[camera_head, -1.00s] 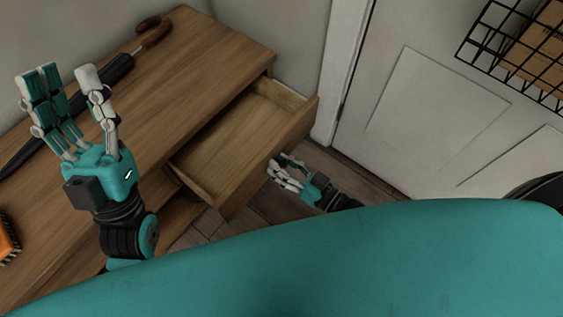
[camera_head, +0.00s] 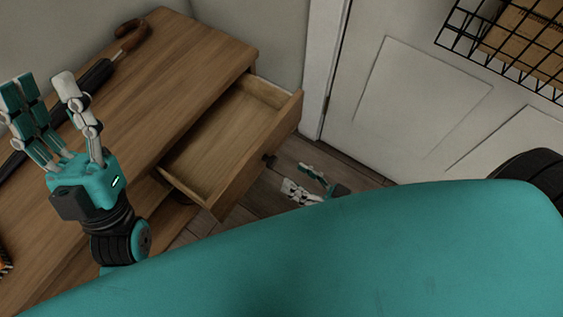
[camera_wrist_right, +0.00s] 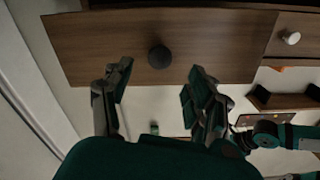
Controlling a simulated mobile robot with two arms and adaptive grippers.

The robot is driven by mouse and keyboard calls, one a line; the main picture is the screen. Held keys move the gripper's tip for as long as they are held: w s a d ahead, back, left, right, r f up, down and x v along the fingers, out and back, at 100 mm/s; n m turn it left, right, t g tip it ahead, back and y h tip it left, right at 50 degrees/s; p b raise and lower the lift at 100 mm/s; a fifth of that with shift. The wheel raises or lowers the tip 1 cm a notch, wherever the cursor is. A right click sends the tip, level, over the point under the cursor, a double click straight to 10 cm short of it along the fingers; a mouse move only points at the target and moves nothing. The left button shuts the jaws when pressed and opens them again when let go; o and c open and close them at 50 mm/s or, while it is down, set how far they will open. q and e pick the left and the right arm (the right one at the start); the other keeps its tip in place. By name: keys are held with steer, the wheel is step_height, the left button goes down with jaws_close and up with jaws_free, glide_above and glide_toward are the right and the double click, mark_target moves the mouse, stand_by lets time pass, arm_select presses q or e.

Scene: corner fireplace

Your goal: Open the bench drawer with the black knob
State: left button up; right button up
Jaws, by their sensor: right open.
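The wooden bench (camera_head: 165,95) stands at the left in the head view. Its drawer (camera_head: 225,140) is pulled well out and looks empty inside. The black knob (camera_head: 268,160) sits on the drawer front; in the right wrist view the black knob (camera_wrist_right: 159,57) is beyond the fingertips. My right gripper (camera_head: 308,180) is open and apart from the knob; in the wrist view the right gripper (camera_wrist_right: 158,80) has its fingers spread with nothing between them. My left gripper (camera_head: 45,110) is open and empty, raised over the bench top.
A dark umbrella (camera_head: 95,75) with a curved wooden handle lies along the bench's back. A white door (camera_head: 420,100) is at the right, with a black wire basket (camera_head: 510,45) at the upper right. A white knob (camera_wrist_right: 291,38) shows on the neighbouring front.

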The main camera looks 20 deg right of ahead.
steer(key=v, duration=0.3)
steer(key=shift+s+d, duration=0.2)
steer(key=shift+s, duration=0.1)
